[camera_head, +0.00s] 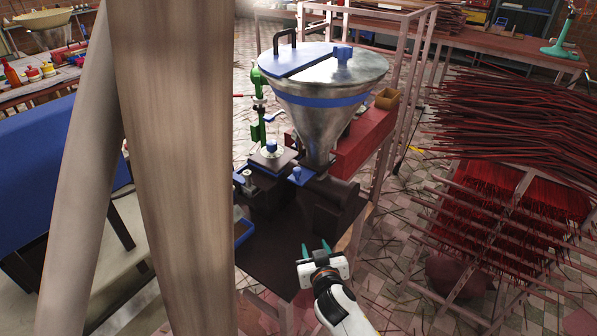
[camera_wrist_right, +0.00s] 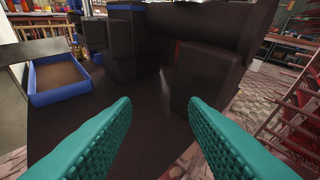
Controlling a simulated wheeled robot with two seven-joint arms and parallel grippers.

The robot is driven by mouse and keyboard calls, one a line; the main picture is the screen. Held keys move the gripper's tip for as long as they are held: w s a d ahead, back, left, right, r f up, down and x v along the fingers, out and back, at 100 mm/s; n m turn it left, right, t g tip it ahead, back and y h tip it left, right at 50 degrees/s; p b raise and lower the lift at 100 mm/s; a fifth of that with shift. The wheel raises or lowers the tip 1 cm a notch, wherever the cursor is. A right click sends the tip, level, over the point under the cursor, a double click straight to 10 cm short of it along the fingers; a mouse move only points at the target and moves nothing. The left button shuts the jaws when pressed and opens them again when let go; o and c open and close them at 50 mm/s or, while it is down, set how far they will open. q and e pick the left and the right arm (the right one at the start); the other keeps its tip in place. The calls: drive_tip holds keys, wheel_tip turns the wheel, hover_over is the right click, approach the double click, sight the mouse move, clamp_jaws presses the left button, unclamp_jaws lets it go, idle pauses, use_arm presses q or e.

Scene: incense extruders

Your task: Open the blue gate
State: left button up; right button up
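An extruder with a metal hopper (camera_head: 322,110) stands on a dark tabletop (camera_head: 275,265). A small blue piece (camera_head: 300,175) sits on the dark housing below the hopper; it may be the blue gate, but I cannot tell for certain. Another blue part (camera_head: 343,52) is on the hopper lid. My right gripper (camera_head: 316,247) is open and empty, over the near part of the dark tabletop, in front of the housing and apart from the blue piece. Its teal fingers (camera_wrist_right: 160,125) are spread in the right wrist view. My left gripper is not in view.
A thick wood-grained post (camera_head: 175,170) blocks much of the left side. A blue tray (camera_wrist_right: 75,98) with brown contents lies left of the housing (camera_wrist_right: 205,85). Racks of red incense sticks (camera_head: 510,120) stand to the right. The tabletop between my right fingers looks clear.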

sight(298, 172)
wheel_tip(298, 172, up, 15)
drive_tip(key=w+a+m+t+b, duration=0.1)
drive_tip(key=w+a+t+b, duration=0.1)
drive_tip(key=a+t, duration=0.15)
drive_tip(key=shift+y, duration=0.3)
drive_tip(key=w, duration=0.7)
drive_tip(key=w+a, duration=0.1)
drive_tip(key=w, duration=0.3)
drive_tip(key=shift+w+p, duration=0.2)
drive_tip(key=shift+p, duration=0.15)
clamp_jaws()
